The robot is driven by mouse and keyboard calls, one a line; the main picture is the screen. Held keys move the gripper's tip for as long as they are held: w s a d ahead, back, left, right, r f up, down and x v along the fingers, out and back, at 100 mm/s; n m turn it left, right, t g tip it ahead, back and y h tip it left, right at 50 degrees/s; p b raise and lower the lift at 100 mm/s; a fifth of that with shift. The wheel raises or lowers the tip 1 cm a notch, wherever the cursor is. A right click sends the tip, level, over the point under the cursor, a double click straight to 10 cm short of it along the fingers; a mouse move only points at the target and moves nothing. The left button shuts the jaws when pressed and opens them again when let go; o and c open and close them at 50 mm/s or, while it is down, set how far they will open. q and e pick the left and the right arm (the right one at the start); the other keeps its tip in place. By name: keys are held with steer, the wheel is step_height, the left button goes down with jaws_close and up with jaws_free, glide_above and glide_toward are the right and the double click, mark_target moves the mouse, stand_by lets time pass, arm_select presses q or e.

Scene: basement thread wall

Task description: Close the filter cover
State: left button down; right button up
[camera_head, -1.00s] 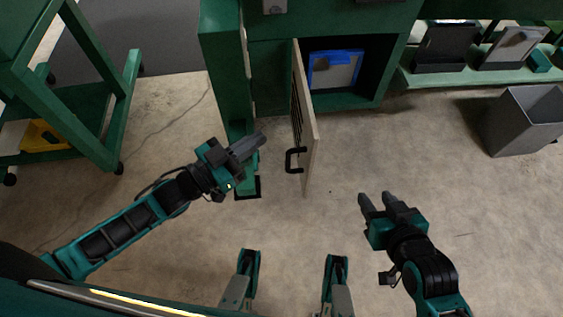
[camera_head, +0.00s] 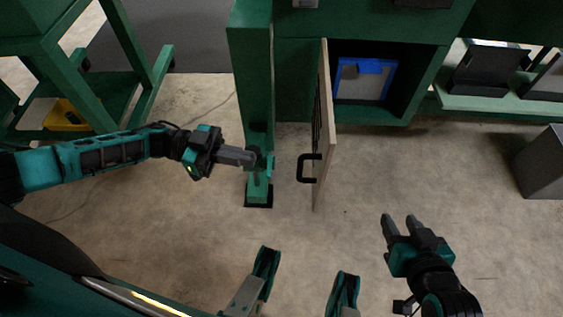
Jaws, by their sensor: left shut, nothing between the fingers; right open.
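The filter cover (camera_head: 326,140) is a light wooden door panel that stands swung open, edge-on to me, from the left side of a green cabinet opening. Its black handle (camera_head: 307,168) is on the left face. Inside the opening is a filter (camera_head: 362,82) with a blue frame and a pale middle. My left gripper (camera_head: 252,159) is shut and empty, left of the handle and apart from it, in front of the green post. My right gripper (camera_head: 401,218) is open and empty, to the right of the cover and nearer to me, over the floor.
A green post (camera_head: 252,80) stands left of the cover. A green cart (camera_head: 120,60) with a yellow bin (camera_head: 66,117) is at far left. A grey bin (camera_head: 543,165) stands at the right, below a green shelf (camera_head: 495,103). The floor right of the cover is clear.

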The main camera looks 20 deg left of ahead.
arm_select(q)
steer(key=d, duration=0.8)
steer(key=shift+w+b, duration=0.3)
steer(key=shift+w, duration=0.05)
steer(key=shift+d+r, duration=0.1)
steer(key=shift+d, duration=0.05)
